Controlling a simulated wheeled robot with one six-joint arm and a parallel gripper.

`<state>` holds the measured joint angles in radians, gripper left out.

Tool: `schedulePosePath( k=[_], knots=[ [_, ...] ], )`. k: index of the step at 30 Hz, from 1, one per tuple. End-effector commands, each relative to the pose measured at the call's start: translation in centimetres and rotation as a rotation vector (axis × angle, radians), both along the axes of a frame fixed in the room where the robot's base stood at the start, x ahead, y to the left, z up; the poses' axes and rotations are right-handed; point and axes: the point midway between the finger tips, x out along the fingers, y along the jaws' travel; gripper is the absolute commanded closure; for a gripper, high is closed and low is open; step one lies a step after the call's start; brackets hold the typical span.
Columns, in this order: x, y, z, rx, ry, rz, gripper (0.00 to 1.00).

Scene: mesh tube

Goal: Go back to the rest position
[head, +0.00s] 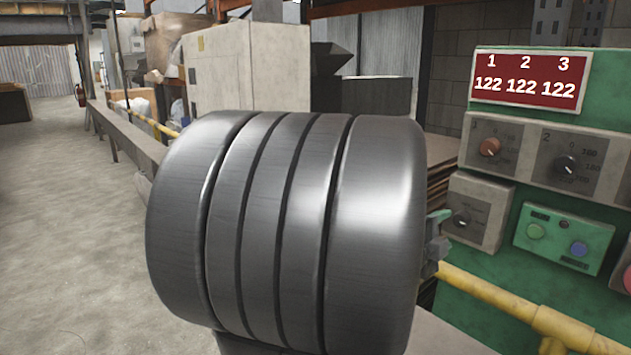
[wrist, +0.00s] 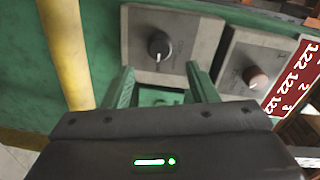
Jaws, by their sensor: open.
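My gripper shows in the wrist view (wrist: 161,76) with its two green fingers spread and nothing between them. It faces a grey box with a black dial knob (wrist: 159,46), which lies just beyond the fingertips and apart from them. In the head view, part of my gripper (head: 438,236) shows at the right edge of my large dark arm link, left of that lower knob (head: 460,222). My arm link hides the rest of the gripper and much of the wrist.
A green control panel (head: 455,310) stands at right, with a red display (head: 527,78) reading 122 122 122. It carries a brown knob (head: 489,147), a second dark knob (head: 565,166) and a button box (head: 562,238). A yellow pipe (head: 500,291) runs along below. Open floor (head: 70,220) lies at left.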

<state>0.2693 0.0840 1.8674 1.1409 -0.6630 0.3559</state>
Motion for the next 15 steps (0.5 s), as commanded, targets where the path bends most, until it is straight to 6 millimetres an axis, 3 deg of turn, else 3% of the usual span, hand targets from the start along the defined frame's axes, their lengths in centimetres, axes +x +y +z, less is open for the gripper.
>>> schedulePosePath(
  k=[6,15],
  knots=[
    [2.6,-3.1,-0.4,0.000,0.001,-0.002,0.47],
    [4.3,-5.0,-0.4,0.000,0.001,0.001,0.47]
  ],
)
